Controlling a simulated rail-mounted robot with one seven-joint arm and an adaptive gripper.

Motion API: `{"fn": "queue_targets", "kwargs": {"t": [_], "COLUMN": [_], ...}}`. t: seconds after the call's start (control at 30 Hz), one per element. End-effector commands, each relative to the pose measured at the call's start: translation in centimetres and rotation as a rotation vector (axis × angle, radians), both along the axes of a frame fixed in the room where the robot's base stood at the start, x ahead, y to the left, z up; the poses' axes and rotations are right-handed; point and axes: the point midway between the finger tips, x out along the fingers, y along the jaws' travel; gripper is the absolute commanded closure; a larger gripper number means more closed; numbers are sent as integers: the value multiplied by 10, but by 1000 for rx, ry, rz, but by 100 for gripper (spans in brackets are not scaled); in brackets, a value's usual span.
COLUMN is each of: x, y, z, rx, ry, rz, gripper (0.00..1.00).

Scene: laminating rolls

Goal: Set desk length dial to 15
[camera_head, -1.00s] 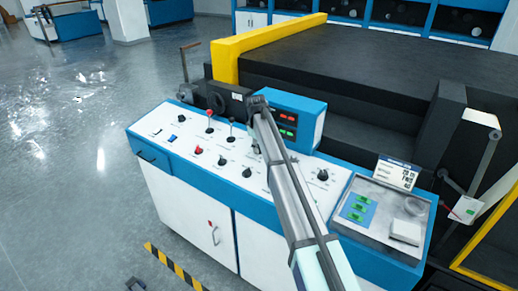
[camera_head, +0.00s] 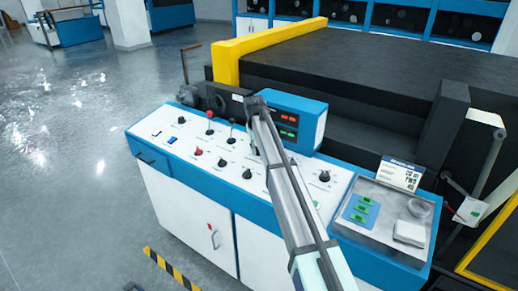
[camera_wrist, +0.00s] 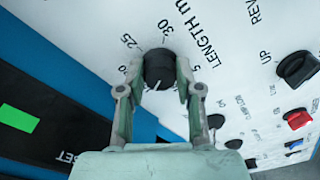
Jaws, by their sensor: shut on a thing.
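In the wrist view, the black length dial (camera_wrist: 159,66) stands on the white panel, with "LENGTH m" printed beside it and marks such as 25 and 30 around it. My gripper (camera_wrist: 158,82) is shut on the dial, with one finger on each side of it. I cannot tell which mark the dial points to. In the head view, my arm hides the dial, and my gripper (camera_head: 257,148) is mostly covered by my own arm links above the sloped control panel (camera_head: 181,143).
Other black knobs (camera_head: 324,176) and a red knob (camera_head: 198,151) share the panel. A blue display box (camera_head: 302,121) stands close behind my arm. In the wrist view, a selector knob (camera_wrist: 297,68) is at the right.

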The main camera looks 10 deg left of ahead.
Motion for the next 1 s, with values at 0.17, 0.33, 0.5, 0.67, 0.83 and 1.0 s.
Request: {"fn": "queue_targets", "kwargs": {"t": [0.17, 0.33, 0.5, 0.67, 0.83, 1.0], "x": [0, 0, 0, 0, -1, -5], "y": [0, 0, 0, 0, 0, 2], "z": [-1, -1, 0, 0, 5, 26], "rx": [1, 1, 1, 0, 0, 1], "ry": [1, 1, 1, 1, 0, -2], "rz": [-2, -2, -1, -1, -1, -1], "gripper": [100, 100, 40, 40, 40, 40]}}
